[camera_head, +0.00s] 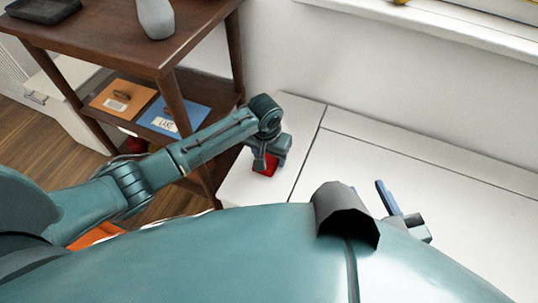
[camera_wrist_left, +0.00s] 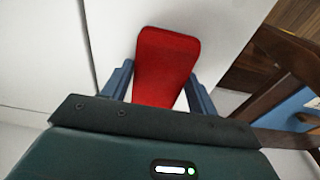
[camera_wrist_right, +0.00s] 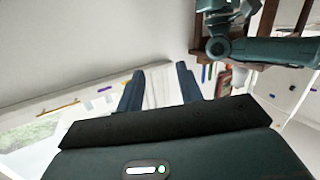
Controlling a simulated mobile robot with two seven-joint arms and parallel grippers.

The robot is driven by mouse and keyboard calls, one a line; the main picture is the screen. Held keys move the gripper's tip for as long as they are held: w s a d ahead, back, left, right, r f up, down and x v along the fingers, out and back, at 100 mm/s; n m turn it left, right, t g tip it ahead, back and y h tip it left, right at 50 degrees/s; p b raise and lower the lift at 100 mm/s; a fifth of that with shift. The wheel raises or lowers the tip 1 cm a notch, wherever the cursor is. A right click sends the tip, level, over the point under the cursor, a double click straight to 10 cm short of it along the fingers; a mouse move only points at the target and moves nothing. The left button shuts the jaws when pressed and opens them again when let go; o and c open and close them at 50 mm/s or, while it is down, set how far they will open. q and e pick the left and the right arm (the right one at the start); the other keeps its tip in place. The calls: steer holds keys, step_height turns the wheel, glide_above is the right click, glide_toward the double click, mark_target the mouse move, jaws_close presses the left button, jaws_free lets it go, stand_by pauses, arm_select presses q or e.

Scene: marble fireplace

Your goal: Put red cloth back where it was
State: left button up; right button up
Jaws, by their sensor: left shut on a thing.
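The red cloth (camera_head: 264,171) is a small red block-like piece at the white surface's left end in the head view. It fills the space between my left fingers in the left wrist view (camera_wrist_left: 166,62). My left gripper (camera_head: 266,163) points down and is shut on the cloth. Whether the cloth touches the white surface is hard to tell. My right gripper (camera_head: 395,205) is at the right of the head view, partly hidden by my body. In the right wrist view its fingers (camera_wrist_right: 158,72) are apart with nothing between them.
A brown wooden shelf (camera_head: 120,42) stands at the left. It holds a grey vase (camera_head: 156,18), a dark tray (camera_head: 42,10), an orange folder (camera_head: 123,98) and a blue folder (camera_head: 175,118). The white surface (camera_head: 420,165) is clear to the right, along the wall.

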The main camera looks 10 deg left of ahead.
mark_target(267, 159)
arm_select(q)
steer(key=o, duration=0.9)
steer(key=shift+f, duration=0.15)
steer(key=shift+r, duration=0.45)
step_height(267, 159, up, 11)
steer(key=s+p, duration=0.1)
steer(key=p, duration=0.4)
steer(key=s+d+f+m+t+h, duration=0.2)
steer(key=s+d+t+h, duration=0.35)
steer(key=s, duration=0.35)
steer(key=s+a+r+t, duration=0.2)
steer(key=r, duration=0.1)
steer(key=s+a+r+t, duration=0.2)
steer(key=s+a+r, duration=0.1)
steer(key=s+a+r+t+y, duration=0.1)
steer(key=s+a+r+t, duration=0.1)
steer(key=s+a+r, duration=0.1)
steer(key=shift+a+r+t, duration=0.15)
steer(key=shift+r+t, duration=0.1)
steer(key=shift+r, duration=0.05)
arm_select(e)
steer(key=shift+s+d+r+m+g+h, duration=0.55)
steer(key=shift+s+r+m+g, duration=0.15)
steer(key=shift+r+g, duration=0.25)
